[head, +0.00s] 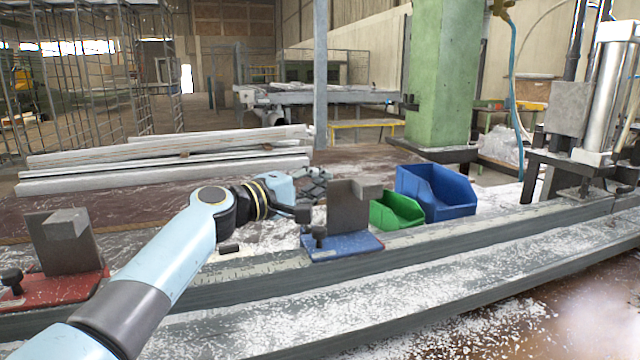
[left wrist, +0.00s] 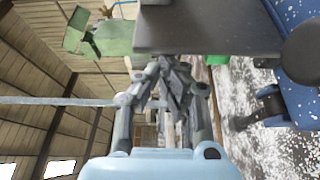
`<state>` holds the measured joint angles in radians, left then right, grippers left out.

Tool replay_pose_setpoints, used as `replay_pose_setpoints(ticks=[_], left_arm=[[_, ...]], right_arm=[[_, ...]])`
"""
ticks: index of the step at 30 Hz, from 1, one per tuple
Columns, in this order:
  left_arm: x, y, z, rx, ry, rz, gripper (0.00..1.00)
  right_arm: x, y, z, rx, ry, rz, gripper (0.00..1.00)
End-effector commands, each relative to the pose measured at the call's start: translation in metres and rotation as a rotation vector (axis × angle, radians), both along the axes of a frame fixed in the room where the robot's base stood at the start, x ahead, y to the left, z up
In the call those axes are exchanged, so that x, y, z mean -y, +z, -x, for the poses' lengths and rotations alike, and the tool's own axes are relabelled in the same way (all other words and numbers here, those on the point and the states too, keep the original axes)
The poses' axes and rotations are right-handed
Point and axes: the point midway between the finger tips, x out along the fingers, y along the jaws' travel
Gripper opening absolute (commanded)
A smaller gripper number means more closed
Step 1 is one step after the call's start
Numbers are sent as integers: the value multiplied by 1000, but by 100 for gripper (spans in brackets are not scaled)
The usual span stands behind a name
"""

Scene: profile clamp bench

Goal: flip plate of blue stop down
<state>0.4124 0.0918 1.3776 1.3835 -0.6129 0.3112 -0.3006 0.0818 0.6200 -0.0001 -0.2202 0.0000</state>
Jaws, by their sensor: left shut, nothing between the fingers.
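The blue stop has a blue base (head: 342,246) on the bench rail and a dark grey plate (head: 346,210) standing upright, with a block at its top. In the left wrist view the plate (left wrist: 205,30) fills the top, and the speckled blue base (left wrist: 293,55) is at the right. My left gripper (head: 318,180) is at the far side of the plate, near its upper left edge. Its fingers (left wrist: 174,85) are shut and empty. I cannot tell whether they touch the plate. My right gripper is in neither view.
A red stop (head: 70,285) with an upright grey plate stands at the left on the rail (head: 240,285). Green (head: 397,211) and blue (head: 437,192) bins stand just right of the blue stop. A black knob (head: 319,233) sits on the blue base's left side. White profiles lie behind.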

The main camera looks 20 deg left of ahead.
Motion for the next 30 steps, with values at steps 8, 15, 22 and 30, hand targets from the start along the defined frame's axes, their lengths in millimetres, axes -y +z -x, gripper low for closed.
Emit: replay_pose_setpoints(ticks=[8,15,22,30], left_arm=[[2,1,2,33,0,-22,0],[4,3,6,81,-1,-54,0],[10,8,15,80,-1,-53,0],[24,15,35,78,-1,-51,0]], right_arm=[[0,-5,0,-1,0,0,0],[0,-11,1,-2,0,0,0],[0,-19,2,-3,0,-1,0],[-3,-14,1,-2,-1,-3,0]])
